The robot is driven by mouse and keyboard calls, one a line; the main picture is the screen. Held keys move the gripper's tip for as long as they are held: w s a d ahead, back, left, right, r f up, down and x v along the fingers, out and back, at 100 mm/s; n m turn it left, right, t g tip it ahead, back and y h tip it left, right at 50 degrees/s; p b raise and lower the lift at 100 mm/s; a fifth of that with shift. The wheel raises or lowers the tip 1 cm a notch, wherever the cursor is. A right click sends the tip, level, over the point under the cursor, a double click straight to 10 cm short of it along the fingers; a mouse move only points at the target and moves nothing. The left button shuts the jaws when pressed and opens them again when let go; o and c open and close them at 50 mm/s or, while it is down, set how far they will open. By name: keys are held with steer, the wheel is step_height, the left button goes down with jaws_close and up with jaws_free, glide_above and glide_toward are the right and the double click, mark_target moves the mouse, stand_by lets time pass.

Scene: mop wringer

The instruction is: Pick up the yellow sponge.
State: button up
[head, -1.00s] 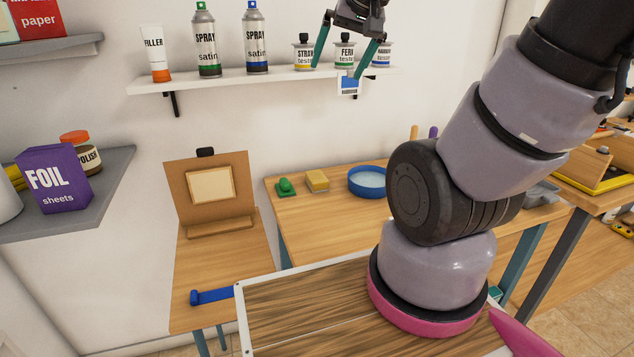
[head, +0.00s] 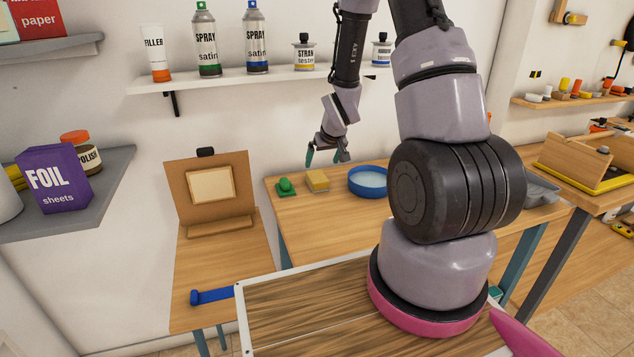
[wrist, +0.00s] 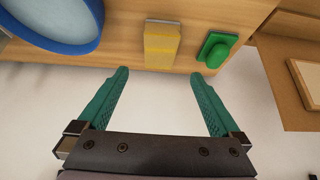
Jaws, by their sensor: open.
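The yellow sponge (head: 317,181) lies on the wooden table, between a green object and a blue bowl. In the wrist view the sponge (wrist: 162,46) shows ahead of my fingertips, between their lines, with a pale grey layer along its far edge. My gripper (head: 326,157) is above the table, just above and slightly right of the sponge in the head view. In the wrist view my gripper (wrist: 160,75) has its two green fingers spread wide with nothing between them. The sponge is apart from the fingers.
The green object (head: 285,187) sits close on one side of the sponge, and the blue bowl (head: 368,181) with pale liquid on the other. The wooden table (head: 330,215) is bare in front. A wall shelf (head: 225,82) with cans and jars is above. An easel board (head: 212,190) stands left.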

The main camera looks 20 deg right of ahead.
mark_target(317, 176)
steer(key=x, duration=1.1)
steer(key=shift+s, duration=0.1)
steer(key=c, duration=1.3)
